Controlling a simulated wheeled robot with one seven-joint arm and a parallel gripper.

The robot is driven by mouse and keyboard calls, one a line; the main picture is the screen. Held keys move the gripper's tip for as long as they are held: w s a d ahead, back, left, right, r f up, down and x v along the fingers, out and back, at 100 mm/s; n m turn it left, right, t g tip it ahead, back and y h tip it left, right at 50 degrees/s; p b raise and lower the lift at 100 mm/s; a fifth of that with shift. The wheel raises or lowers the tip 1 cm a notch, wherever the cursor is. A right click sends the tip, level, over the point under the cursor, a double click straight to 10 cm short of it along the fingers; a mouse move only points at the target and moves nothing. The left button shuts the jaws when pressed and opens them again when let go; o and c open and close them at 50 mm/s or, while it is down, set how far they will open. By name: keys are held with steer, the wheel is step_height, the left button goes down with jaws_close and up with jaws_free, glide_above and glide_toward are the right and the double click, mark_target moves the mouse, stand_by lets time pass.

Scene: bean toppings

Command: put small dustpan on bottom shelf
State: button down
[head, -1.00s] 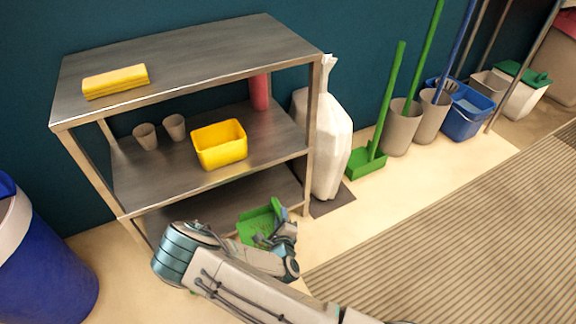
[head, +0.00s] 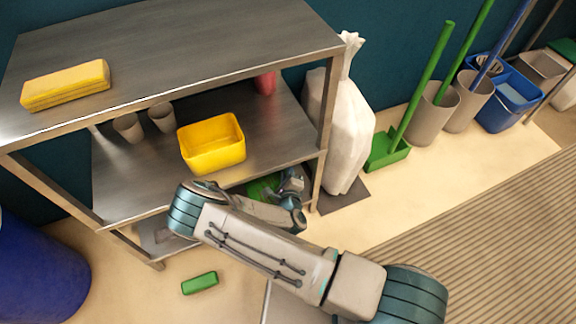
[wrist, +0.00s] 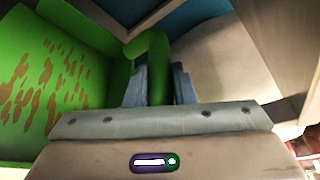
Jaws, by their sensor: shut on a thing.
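The small green dustpan (head: 263,188) is mostly hidden behind my arm and under the middle shelf in the head view. In the wrist view the dustpan (wrist: 60,85) fills the left side, with brown specks on its pan. My gripper (wrist: 157,85) is shut on its green handle. In the head view my gripper (head: 290,185) is at the front right of the metal shelf unit, below the middle shelf's edge. The bottom shelf (head: 160,238) shows only at its left part; I cannot tell whether the dustpan touches it.
A yellow bin (head: 212,146) and two cups stand on the middle shelf (head: 130,195). A yellow sponge (head: 65,85) lies on top. A green block (head: 199,283) lies on the floor in front. A white bag (head: 345,130) stands right of the unit, beside its front right leg.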

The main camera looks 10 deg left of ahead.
steer(key=shift+d+f+b, duration=0.1)
steer(key=shift+f+b, duration=3.15)
steer(key=shift+b, duration=0.35)
steer(key=shift+f, duration=0.5)
steer(key=c, duration=1.1)
jaws_free()
steer(key=shift+c, duration=0.2)
